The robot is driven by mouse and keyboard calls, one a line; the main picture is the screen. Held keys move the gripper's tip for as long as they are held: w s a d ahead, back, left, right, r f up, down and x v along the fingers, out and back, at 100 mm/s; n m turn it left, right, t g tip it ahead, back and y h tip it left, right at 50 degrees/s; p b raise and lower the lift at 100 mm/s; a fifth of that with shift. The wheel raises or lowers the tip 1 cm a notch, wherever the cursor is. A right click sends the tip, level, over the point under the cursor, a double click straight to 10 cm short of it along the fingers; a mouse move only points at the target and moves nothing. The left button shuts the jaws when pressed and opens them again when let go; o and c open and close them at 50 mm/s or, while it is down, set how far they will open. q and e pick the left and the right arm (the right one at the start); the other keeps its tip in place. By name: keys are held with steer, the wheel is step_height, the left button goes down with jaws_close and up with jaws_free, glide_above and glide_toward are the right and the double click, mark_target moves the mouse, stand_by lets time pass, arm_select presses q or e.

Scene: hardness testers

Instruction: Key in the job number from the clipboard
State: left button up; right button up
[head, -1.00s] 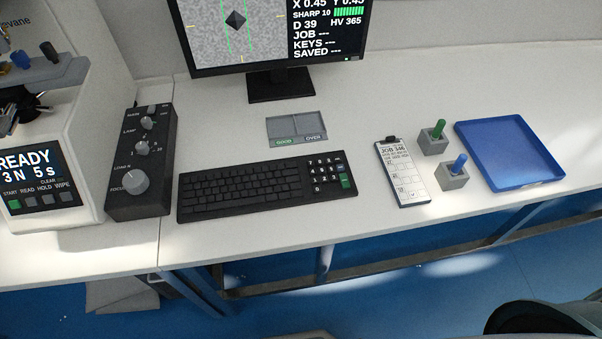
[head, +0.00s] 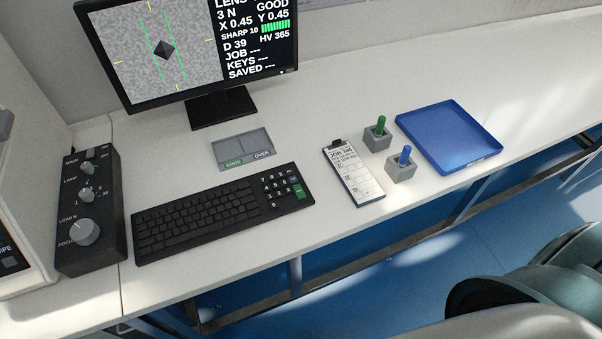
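The clipboard (head: 354,173) lies on the bench right of the keyboard, and its sheet reads JOB 346 at the top. The black keyboard (head: 196,213) lies in front of the monitor, with its number pad (head: 283,188) at the right end and a green key at the pad's corner. The monitor (head: 190,50) shows JOB ---, KEYS --- and SAVED ---, with HV 365 and D 39 above. Neither gripper shows. Grey-green rounded parts at the lower right look like my own arm.
A grey GOOD/OVER plate (head: 241,149) lies behind the keyboard. A dark control box (head: 90,215) with knobs stands left. Green-handled (head: 378,135) and blue-handled (head: 401,165) blocks and a blue tray (head: 449,137) lie right of the clipboard. The bench's front edge is clear.

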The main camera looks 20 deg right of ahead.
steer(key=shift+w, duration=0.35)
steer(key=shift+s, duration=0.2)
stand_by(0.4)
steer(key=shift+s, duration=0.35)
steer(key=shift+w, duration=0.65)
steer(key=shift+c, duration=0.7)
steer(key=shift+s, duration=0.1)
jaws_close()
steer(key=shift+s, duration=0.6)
